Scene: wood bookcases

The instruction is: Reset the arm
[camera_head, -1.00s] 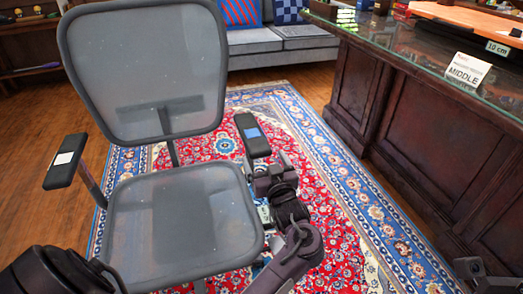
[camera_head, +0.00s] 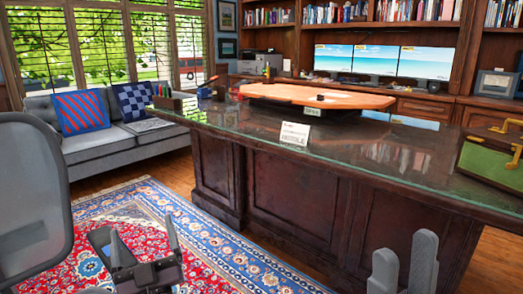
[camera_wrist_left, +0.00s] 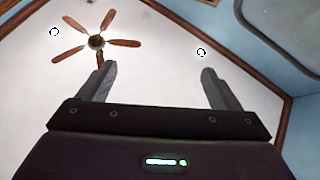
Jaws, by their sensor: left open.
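My left gripper (camera_head: 142,228) is at the lower left of the head view. Its two fingers point up and stand wide apart, with nothing between them. In the left wrist view the same fingers (camera_wrist_left: 158,68) are open and empty, facing the ceiling. My right gripper (camera_head: 405,250) shows at the bottom right of the head view, fingers up in front of the desk. A gap shows between its fingers and nothing is held there; its lower part is cut off by the frame.
A grey mesh chair (camera_head: 32,195) stands close at the left edge. A dark wooden desk (camera_head: 300,205) with a glass top crosses the right side. A green case (camera_head: 490,160) sits on it. A patterned rug (camera_head: 205,250) lies between sofa (camera_head: 85,150) and desk.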

